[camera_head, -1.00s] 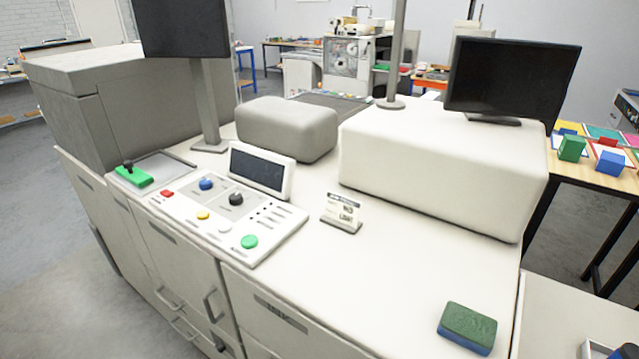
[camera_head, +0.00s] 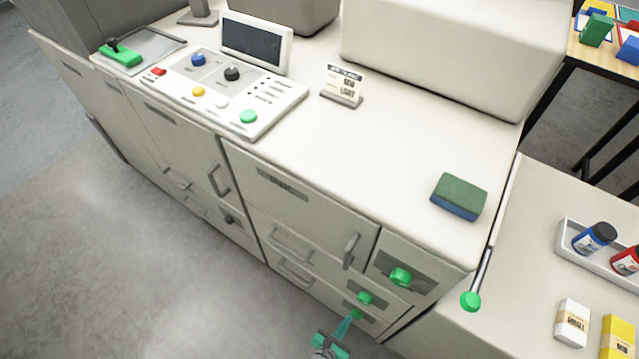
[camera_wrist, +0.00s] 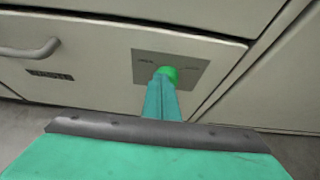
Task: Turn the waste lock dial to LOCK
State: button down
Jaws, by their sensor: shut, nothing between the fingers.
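A small round green dial (camera_wrist: 168,72) sits on a grey plate (camera_wrist: 197,66) on a low cabinet front in the wrist view. Small markings flank it, too small to read, so I cannot tell its setting. In the head view this appears to be the lowest green dial (camera_head: 357,313). My gripper (camera_head: 349,322) is teal and shut with nothing between its fingers. In the wrist view its fingertips (camera_wrist: 163,80) are right in front of the dial and cover its lower left part. I cannot tell whether they touch it.
Two more green knobs, one middle (camera_head: 365,298) and one upper (camera_head: 400,277), are on the fronts above. A green-tipped lever (camera_head: 471,300) stands at the right. Bar handles (camera_head: 350,250) jut from the doors. A control panel (camera_head: 215,92) and sponge (camera_head: 459,196) are on top. Floor at left is clear.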

jog(key=shift+w+d, duration=0.7)
jog(key=shift+w, duration=0.3)
jog(key=shift+s+d+r, duration=0.1)
jog(key=shift+s+d, duration=0.5)
jog(key=shift+d, duration=0.2)
jog(key=shift+s+d+f, duration=0.2)
jog(key=shift+s+d, duration=0.1)
jog(key=shift+d, duration=0.15)
dwell(0.7)
jog(key=shift+r, duration=0.2)
jog(key=shift+d+r, duration=0.1)
jog(key=shift+r, duration=0.1)
jog(key=s+a, duration=0.3)
jog(key=s, duration=0.2)
jog(key=shift+a, duration=0.2)
